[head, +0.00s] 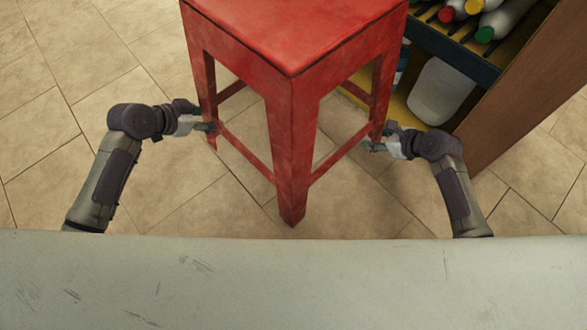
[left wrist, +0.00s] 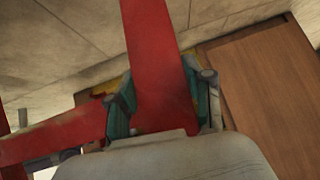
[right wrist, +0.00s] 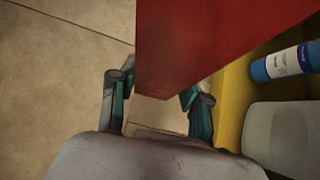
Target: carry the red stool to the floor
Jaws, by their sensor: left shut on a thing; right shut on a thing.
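The red stool (head: 291,95) stands upright in front of me, with its square seat at the top of the head view. Its near corner leg points toward me. My left gripper (head: 212,124) is shut on the stool's left leg, low down. In the left wrist view the red leg (left wrist: 155,60) passes between the two fingers. My right gripper (head: 372,145) is shut on the stool's right leg, also low down. In the right wrist view the leg (right wrist: 180,45) reaches down between the fingers. Tiled floor (head: 350,205) shows below the stool; I cannot tell whether its feet touch it.
A shelf unit with a brown side panel (head: 520,95) stands close on the right, holding several bottles (head: 500,18) and a white container (head: 441,90). A blue-and-white bottle (right wrist: 285,62) shows in the right wrist view. The floor on the left (head: 45,110) is clear.

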